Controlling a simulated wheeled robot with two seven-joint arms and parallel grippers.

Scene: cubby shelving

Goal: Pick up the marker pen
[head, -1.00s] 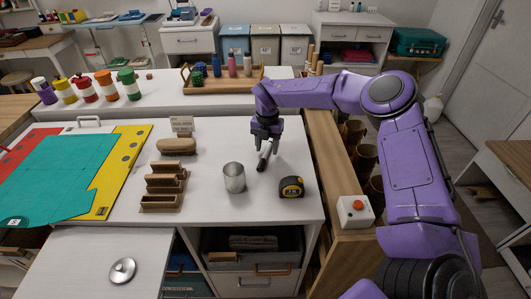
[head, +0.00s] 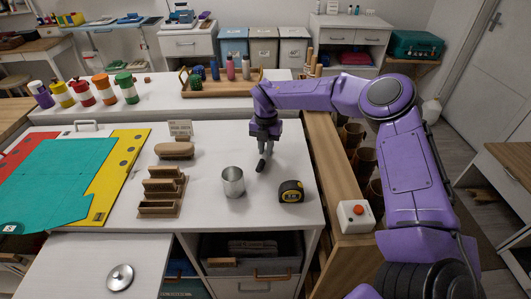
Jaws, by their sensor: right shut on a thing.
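The marker pen (head: 261,165) is a small dark, slim object at the lower end of my right gripper (head: 264,148). My right gripper points down over the white tabletop and is shut on the pen. The pen hangs below the fingers, and I cannot tell whether its tip touches the table. The fingers hide its upper part. My left gripper is not in view.
A metal cup (head: 233,182) stands to the pen's left front, and a tape measure (head: 291,191) lies to its right front. A wooden organizer (head: 162,190) and a brush (head: 175,150) are further left. The tabletop (head: 215,145) behind the cup is clear.

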